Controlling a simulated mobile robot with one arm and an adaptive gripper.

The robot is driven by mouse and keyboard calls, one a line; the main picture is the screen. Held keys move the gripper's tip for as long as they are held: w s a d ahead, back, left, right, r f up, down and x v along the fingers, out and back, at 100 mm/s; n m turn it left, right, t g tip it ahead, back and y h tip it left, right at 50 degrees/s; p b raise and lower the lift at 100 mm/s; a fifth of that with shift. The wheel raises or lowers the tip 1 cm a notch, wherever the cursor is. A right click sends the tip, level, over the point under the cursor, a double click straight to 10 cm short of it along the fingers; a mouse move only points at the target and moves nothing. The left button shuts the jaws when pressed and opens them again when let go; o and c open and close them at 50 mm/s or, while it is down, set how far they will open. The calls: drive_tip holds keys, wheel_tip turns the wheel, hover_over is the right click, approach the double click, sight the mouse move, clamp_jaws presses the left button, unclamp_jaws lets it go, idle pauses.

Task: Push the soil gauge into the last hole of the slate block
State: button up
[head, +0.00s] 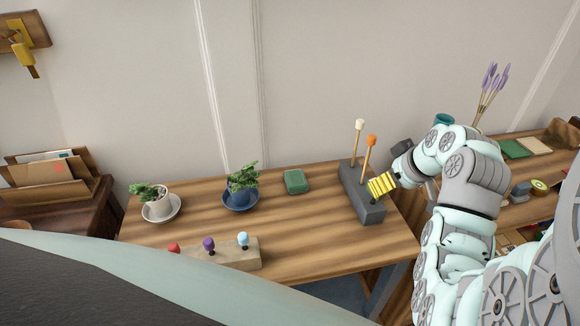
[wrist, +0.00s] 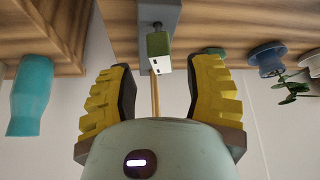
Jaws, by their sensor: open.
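The grey slate block (head: 365,205) lies at the right end of the plank table. Two thin stakes stand in it, one with a white top (head: 359,126) and one with an orange top (head: 371,142). My gripper (head: 381,186) is over the block's near part. In the wrist view my gripper (wrist: 158,92) is open. The soil gauge, with a green and white head (wrist: 158,52), sits between its fingers, with gaps on both sides. A short dark stem joins the gauge to the block (wrist: 158,12); its depth is unclear. In the head view the gripper hides the gauge.
A wooden rack (head: 240,254) with red, purple and pale blue knobs lies at the front. A green box (head: 295,181), a blue-potted plant (head: 242,188) and a white-potted plant (head: 156,204) stand left of the block. The table middle is clear.

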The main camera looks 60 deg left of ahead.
drive_tip(key=v, duration=0.6)
drive_tip(key=shift+r, duration=0.2)
drive_tip(key=shift+d, duration=0.15)
wheel_tip(320, 180, up, 9)
drive_tip(key=p, duration=0.9)
idle(1.0)
idle(0.4)
